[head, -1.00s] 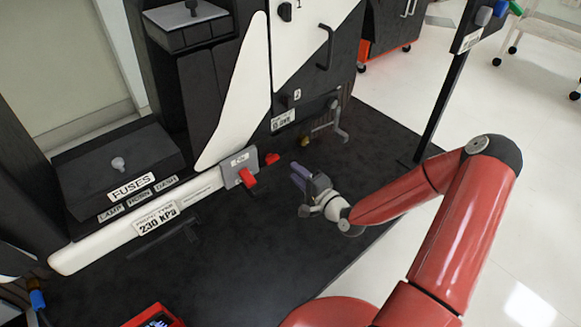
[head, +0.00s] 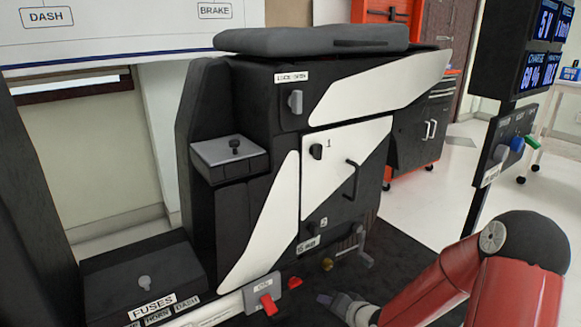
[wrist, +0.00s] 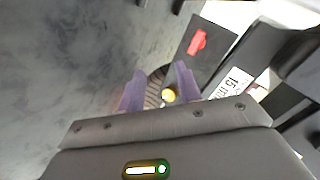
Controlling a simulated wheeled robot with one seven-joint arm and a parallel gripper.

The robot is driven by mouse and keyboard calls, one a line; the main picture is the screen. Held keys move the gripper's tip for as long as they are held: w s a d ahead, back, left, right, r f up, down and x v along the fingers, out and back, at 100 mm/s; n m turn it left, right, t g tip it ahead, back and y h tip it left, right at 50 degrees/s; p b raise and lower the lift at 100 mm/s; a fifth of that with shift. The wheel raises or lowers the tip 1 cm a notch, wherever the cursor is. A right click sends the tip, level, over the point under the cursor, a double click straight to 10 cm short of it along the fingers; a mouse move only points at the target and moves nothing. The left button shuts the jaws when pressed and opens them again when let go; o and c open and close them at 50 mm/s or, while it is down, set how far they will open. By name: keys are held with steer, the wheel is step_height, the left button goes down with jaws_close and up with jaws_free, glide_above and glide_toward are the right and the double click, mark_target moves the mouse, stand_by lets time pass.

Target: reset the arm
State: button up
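My gripper (head: 326,299) is low in the head view, at the end of my red arm and close to the lower front of the black-and-white chassis rig (head: 245,205). It points toward the rig. In the wrist view its two purple fingers (wrist: 160,88) stand apart. A small yellow round part (wrist: 168,96) and a dark ribbed part show between them. They look to lie beyond the fingers, and I see no grip on them. The head view cuts off part of my arm at the bottom.
A dark post with switches (head: 492,155) and screens stands at right. Pale floor (head: 425,205) is open behind.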

steer(key=s+d+r+n+g+h+p, duration=0.1)
steer(key=s+d+r+h, duration=0.15)
steer(key=r, duration=0.45)
steer(key=s+d+r+n+h+p, duration=0.1)
steer(key=s+d+r+h, duration=0.15)
steer(key=r, duration=0.35)
steer(key=s+d+r+n+g+h+p, duration=0.1)
steer(key=s+d+r+h+p, duration=0.1)
steer(key=s+r, duration=0.35)
steer(key=s+a+r+n+g+p, duration=0.1)
steer(key=s+a+r+g+p, duration=0.1)
steer(key=s+r, duration=1.1)
steer(key=s, duration=0.3)
steer(key=shift+s+a+r+n+y, duration=0.35)
steer(key=shift+r+n+y, duration=0.05)
